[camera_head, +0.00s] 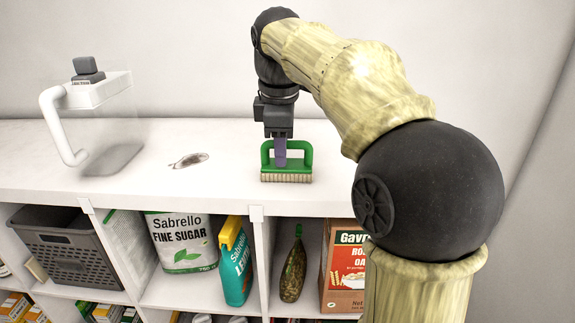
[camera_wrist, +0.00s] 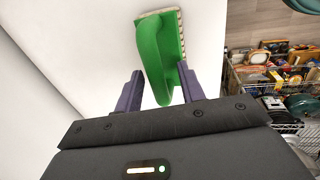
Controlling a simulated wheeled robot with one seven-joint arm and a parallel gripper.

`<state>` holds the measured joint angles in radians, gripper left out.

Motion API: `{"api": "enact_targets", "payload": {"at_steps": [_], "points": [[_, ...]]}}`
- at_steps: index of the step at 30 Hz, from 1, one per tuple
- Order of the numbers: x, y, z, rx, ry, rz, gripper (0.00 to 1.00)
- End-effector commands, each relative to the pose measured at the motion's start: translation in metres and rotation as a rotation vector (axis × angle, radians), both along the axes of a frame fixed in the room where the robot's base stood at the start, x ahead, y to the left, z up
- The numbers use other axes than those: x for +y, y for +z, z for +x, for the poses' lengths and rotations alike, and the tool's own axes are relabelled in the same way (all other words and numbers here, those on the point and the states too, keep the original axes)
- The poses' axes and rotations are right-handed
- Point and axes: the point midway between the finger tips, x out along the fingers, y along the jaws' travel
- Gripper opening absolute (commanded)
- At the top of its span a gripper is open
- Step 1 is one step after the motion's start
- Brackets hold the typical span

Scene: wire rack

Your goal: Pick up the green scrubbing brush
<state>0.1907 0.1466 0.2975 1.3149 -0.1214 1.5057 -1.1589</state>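The green scrubbing brush (camera_head: 301,161) stands bristles down on the white top of the shelf unit, with its loop handle upward. My gripper (camera_head: 280,160) is pointed down at it, and its purple fingers overlap the handle in the head view. In the wrist view, the brush's green handle (camera_wrist: 152,62) passes between the two purple fingers of my gripper (camera_wrist: 160,76). The fingers are spread, one on each side of the handle, with a gap visible at the left finger. Contact at the right finger is hard to tell.
A clear pitcher-like container (camera_head: 108,130) with a white handle stands at the left of the white top (camera_head: 235,150). A small, flat, transparent item (camera_head: 189,160) lies between it and the brush. Shelves below hold a grey basket (camera_head: 70,255), a sugar bag (camera_head: 183,240) and boxes.

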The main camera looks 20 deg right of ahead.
Motion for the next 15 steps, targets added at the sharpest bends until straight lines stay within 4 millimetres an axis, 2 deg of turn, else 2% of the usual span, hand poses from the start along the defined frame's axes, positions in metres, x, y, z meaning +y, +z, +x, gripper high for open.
{"api": "enact_targets", "payload": {"at_steps": [6, 12, 15], "points": [[-0.0007, 0.0001, 0.0001, 0.0, -0.001, 0.0, 0.37], [-0.0002, 0.0, 0.0, 0.001, 0.0, 0.0, 0.0], [0.0001, 0.0002, 0.0, 0.0, 0.0, 0.0, 0.0]]}}
